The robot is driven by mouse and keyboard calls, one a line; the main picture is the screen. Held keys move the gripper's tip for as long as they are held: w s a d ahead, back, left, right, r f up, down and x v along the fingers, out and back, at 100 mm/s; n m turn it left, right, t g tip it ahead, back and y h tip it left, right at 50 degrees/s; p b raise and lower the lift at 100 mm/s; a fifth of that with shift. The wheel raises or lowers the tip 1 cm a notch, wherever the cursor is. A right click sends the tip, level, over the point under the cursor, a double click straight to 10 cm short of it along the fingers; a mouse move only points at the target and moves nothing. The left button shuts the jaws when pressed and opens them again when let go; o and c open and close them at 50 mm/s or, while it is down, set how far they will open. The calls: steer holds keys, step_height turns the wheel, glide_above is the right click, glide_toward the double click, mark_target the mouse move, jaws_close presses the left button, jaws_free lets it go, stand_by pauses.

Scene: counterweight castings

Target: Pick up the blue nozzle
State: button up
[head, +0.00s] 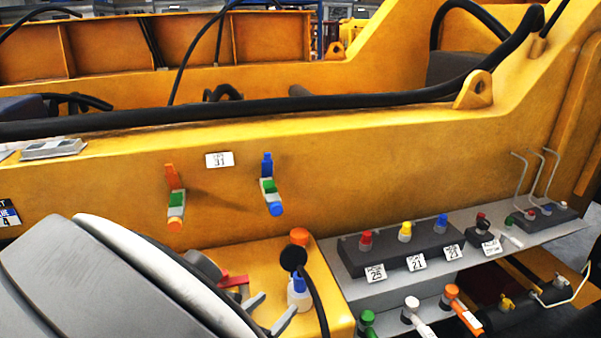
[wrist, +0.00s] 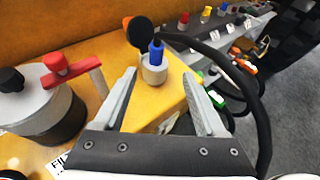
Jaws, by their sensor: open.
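The blue nozzle (wrist: 156,50) is a short blue piece standing upright in a pale grey round collar (wrist: 154,73) on the yellow surface. In the head view the blue nozzle (head: 299,284) is partly covered by a black disc and hose. My gripper (wrist: 159,77) is open and empty, with the nozzle and collar showing between its fingertips. I see no finger touching them. In the head view my gripper (head: 270,311) is just left of and below the nozzle.
A black disc with a black hose (head: 293,258) stands close to the nozzle, beside an orange cap (head: 299,237). A red-handled valve (wrist: 62,68) is at left. A grey shelf (head: 345,285) with several coloured knobs is at right. A yellow wall (head: 330,170) rises behind.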

steer(key=b, duration=0.5)
glide_toward(297, 281)
steer(key=x, duration=0.4)
steer(key=shift+w+d+f, duration=0.15)
steer(key=shift+d+f, duration=0.05)
steer(key=shift+d, duration=0.3)
steer(key=shift+w+d+f+b, duration=0.15)
steer(key=shift+w+d+b, duration=0.15)
steer(key=shift+w+b, duration=0.3)
steer(key=b+x, duration=0.1)
steer(key=x, duration=0.1)
steer(key=b+x, duration=0.1)
steer(key=x, duration=0.1)
steer(key=shift+w+a+b, duration=0.15)
steer(key=shift+a+b, duration=0.15)
steer(key=shift+a, duration=0.05)
steer(key=shift+w+d+b, duration=0.3)
steer(key=shift+w, duration=0.25)
jaws_close()
